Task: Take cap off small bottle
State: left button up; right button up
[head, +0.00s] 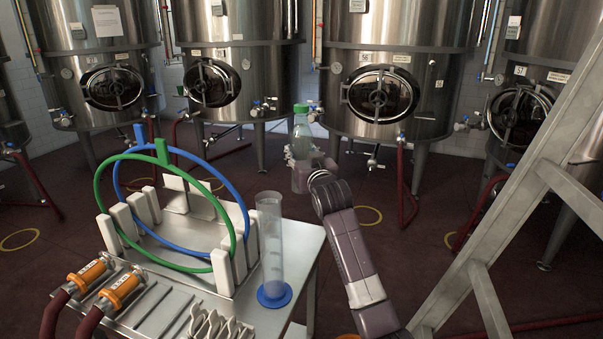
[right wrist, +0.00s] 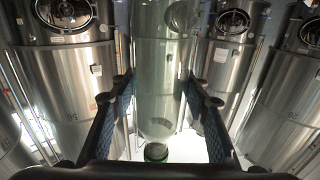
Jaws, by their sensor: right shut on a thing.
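The small bottle (head: 302,136) is clear and upright, with a green cap (head: 301,108) on its top. My right gripper (head: 303,163) is shut around the bottle's body, below the cap, and holds it in the air beyond the right edge of the steel cart. In the right wrist view the bottle (right wrist: 160,80) stands between the two dark fingers (right wrist: 160,100), and the green cap (right wrist: 155,152) shows at the lower middle. My left gripper is not in view.
The steel cart (head: 310,245) carries a green ring (head: 103,205), a blue ring (head: 243,200), a clear cylinder (head: 270,240) on a blue base and orange-collared hoses (head: 92,272). Steel tanks (head: 400,60) stand behind. A ladder (head: 505,220) stands at right. Red hoses (head: 401,190) hang between tanks.

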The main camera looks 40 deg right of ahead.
jog(key=shift+r, duration=1.4)
jog(key=o, duration=0.7)
grip_shut()
jog(key=shift+f, duration=0.1)
